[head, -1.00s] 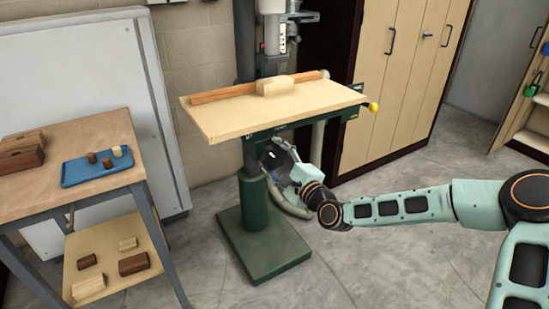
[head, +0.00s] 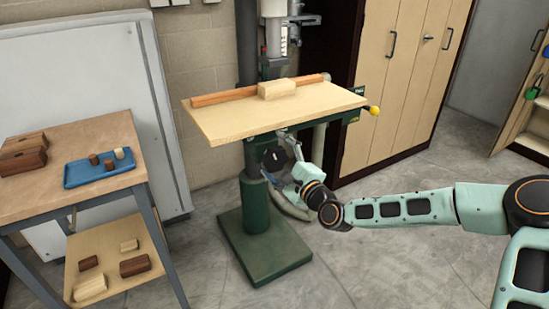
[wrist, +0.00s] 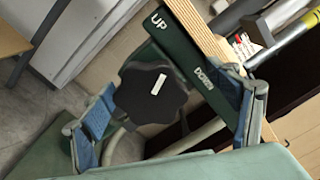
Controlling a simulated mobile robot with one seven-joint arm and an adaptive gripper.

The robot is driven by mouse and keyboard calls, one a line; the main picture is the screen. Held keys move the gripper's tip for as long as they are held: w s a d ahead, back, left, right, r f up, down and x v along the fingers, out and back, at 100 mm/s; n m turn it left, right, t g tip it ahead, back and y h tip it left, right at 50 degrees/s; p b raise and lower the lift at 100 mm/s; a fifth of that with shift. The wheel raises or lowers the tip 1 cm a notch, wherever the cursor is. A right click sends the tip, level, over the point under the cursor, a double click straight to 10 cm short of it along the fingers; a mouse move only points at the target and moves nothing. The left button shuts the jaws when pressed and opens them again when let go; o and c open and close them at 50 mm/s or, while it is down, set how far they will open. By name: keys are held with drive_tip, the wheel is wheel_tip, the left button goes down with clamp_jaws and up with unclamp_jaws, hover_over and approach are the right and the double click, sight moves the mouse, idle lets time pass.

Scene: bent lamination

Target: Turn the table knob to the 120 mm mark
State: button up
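The table knob (wrist: 150,95) is black and lobed, with a white bar across its face, in the middle of the wrist view. It sits under the table's front edge on a green plate (wrist: 176,62) lettered UP and DOWN. In the head view the knob (head: 272,158) is a dark shape below the wooden table (head: 270,115). My gripper (wrist: 165,88) is open, with one blue-padded finger on each side of the knob. Whether the pads touch it I cannot tell. In the head view my gripper (head: 291,160) is small beside the knob. I can read no 120 mm mark.
A wooden block (head: 277,89) and a reddish fence (head: 225,97) lie on the table. The green column (head: 254,205) and base stand below. A workbench with a blue tray (head: 100,168) is at left, cabinets (head: 405,70) at right. The floor in front is clear.

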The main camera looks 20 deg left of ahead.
drive_tip(key=shift+w+d+r, duration=0.1)
drive_tip(key=shift+s+d, duration=0.3)
drive_tip(key=shift+d, duration=0.1)
drive_tip(key=v, duration=1.1)
drive_tip(key=shift+s+a, duration=0.15)
drive_tip(key=shift+s, duration=0.05)
